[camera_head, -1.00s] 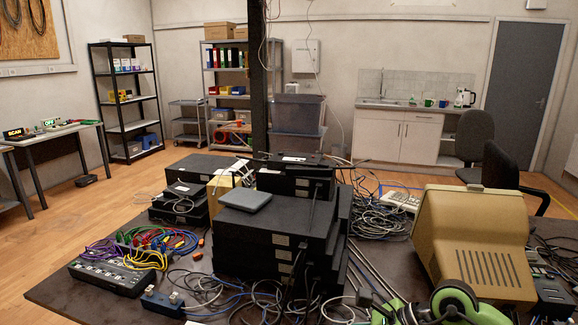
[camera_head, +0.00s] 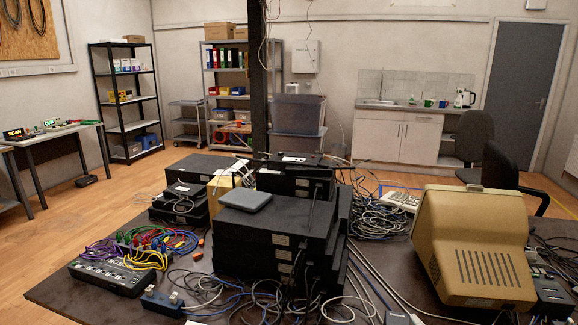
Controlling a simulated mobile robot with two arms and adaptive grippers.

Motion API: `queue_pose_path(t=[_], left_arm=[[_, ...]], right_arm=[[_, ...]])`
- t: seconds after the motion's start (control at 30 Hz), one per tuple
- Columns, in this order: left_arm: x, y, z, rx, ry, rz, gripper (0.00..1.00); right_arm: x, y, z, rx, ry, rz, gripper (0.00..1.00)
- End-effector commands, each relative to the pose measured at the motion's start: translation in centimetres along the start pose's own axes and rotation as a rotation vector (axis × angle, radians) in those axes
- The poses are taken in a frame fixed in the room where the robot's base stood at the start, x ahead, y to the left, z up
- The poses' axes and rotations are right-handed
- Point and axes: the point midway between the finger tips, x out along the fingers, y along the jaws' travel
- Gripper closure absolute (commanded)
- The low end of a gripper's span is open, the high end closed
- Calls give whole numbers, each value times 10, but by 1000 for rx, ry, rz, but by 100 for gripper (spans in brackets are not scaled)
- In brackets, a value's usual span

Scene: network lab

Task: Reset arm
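Neither of my grippers shows in the head view, and neither arm is visible. The dark table (camera_head: 60,289) in front of me holds stacked black equipment boxes (camera_head: 262,240) in the middle. A small grey device (camera_head: 245,200) lies on top of the stack. A beige monitor (camera_head: 478,245) stands at the right.
A black multi-port box (camera_head: 108,278) with coloured cables sits at the table's left. Loose cables cover the front and right of the stack. Chairs (camera_head: 500,170) stand behind the monitor. A dark post (camera_head: 258,80) rises behind the boxes. Floor at left is open.

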Motion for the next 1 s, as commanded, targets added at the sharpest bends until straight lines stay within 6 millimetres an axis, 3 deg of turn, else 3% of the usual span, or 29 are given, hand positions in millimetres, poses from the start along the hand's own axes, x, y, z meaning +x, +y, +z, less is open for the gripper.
queue_pose_path(t=[0.03, 0.1, 0.2, 0.4, 0.6, 0.87, 1.0], left_arm=[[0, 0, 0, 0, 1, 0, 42], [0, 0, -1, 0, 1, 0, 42], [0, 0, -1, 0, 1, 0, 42], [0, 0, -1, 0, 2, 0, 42], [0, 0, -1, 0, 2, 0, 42], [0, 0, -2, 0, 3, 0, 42], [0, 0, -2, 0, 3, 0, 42]], right_arm=[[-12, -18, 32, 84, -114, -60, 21], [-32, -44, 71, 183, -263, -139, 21], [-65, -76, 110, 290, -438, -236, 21], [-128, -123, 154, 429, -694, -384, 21], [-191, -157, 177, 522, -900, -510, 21], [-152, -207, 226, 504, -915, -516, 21], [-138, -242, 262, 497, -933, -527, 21]])
